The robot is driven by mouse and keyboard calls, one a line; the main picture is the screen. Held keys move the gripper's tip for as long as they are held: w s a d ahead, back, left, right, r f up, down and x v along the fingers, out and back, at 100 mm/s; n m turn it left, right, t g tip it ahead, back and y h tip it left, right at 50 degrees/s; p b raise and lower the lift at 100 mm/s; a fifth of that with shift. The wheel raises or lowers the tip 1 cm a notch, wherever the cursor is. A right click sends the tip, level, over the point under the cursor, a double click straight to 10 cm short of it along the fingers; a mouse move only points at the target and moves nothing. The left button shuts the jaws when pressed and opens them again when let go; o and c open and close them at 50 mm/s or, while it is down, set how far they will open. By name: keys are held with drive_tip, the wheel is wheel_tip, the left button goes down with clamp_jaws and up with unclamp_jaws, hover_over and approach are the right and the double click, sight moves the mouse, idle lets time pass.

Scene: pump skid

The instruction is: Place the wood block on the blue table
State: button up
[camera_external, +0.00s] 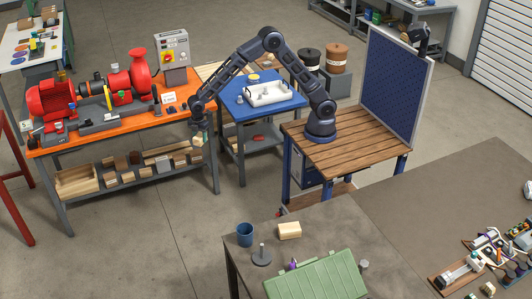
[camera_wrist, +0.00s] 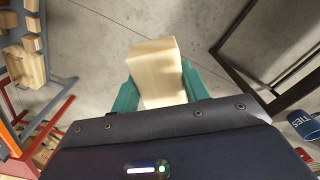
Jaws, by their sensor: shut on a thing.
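The wood block (camera_wrist: 157,75) is pale and held between the two teal fingers of my gripper (camera_wrist: 160,90) in the wrist view, with grey floor behind it. In the external view my gripper (camera_external: 198,138) hangs pointing down near the right end of the orange bench, left of the blue table; the block there is small and partly hidden.
The orange bench (camera_external: 150,119) holds a red pump (camera_external: 50,98) and has wood pieces on its lower shelf. My arm stands on a slatted wooden table (camera_external: 350,143). A grey front table (camera_external: 335,222) bears a blue mug (camera_external: 245,234) and another pale block (camera_external: 289,230).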

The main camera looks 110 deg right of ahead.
drive_tip(key=s+d+f+m, duration=0.1)
drive_tip(key=s+d, duration=0.2)
drive_tip(key=d, duration=0.7)
drive_tip(key=s+d+m, duration=0.1)
drive_tip(key=s+d, duration=0.2)
drive_tip(key=d, duration=0.8)
drive_tip(key=m, duration=0.6)
hover_over(242, 109)
wheel_tip(242, 109, down, 4)
wheel_tip(242, 109, down, 20)
drive_tip(key=shift+w, duration=0.1)
drive_tip(key=shift+f, duration=0.2)
drive_tip(key=o, duration=1)
drive_tip(key=shift+r, duration=0.1)
